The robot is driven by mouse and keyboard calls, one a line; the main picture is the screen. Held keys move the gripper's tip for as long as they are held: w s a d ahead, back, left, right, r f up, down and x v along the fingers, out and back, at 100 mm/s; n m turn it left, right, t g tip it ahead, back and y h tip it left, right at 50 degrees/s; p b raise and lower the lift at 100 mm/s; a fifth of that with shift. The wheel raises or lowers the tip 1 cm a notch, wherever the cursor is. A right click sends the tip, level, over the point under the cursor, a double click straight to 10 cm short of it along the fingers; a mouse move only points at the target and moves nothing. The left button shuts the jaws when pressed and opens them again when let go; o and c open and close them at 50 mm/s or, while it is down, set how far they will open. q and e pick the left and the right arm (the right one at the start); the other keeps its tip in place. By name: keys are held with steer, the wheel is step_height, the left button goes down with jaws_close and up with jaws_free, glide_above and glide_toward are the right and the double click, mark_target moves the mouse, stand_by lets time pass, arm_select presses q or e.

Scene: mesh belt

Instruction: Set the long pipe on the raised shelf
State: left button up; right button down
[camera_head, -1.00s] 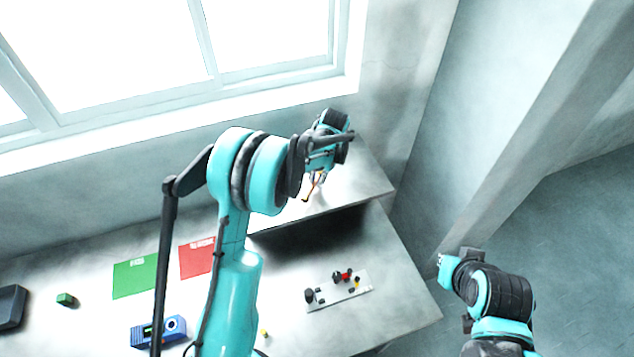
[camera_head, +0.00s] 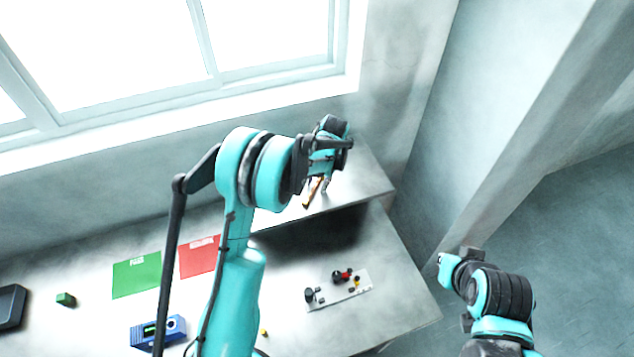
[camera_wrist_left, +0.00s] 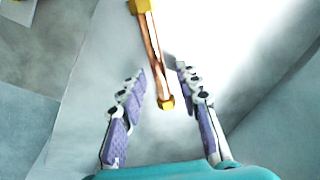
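The long pipe (camera_head: 313,192) is copper with brass-coloured ends. In the head view it shows at the front part of the raised shelf (camera_head: 355,185), just under my left gripper (camera_head: 322,184). In the left wrist view the pipe (camera_wrist_left: 153,45) runs from the top edge down to a brass end between the two fingers of my left gripper (camera_wrist_left: 160,72). The fingers are spread, with a gap on each side of the pipe. The pipe appears to lie on the pale shelf surface; exact contact is hard to tell. My right arm's end (camera_head: 447,264) is at the right, its fingers not distinguishable.
A wall and window stand behind the shelf.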

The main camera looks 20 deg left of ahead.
arm_select(q)
steer(key=s+d+r+t, duration=0.1)
steer(key=s+r, duration=0.2)
steer(key=r, duration=0.6)
steer(key=s+r, duration=0.3)
steer(key=r, duration=0.5)
steer(key=s+a+r+n+t+h, duration=0.1)
steer(key=s+t, duration=0.4)
steer(key=s, duration=1.6)
steer(key=shift+a+r+n+t+h, duration=0.3)
steer(key=shift+n+t+h, duration=0.1)
steer(key=shift+n+h, duration=0.2)
steer(key=shift+s+f, duration=0.1)
steer(key=shift+s, duration=0.05)
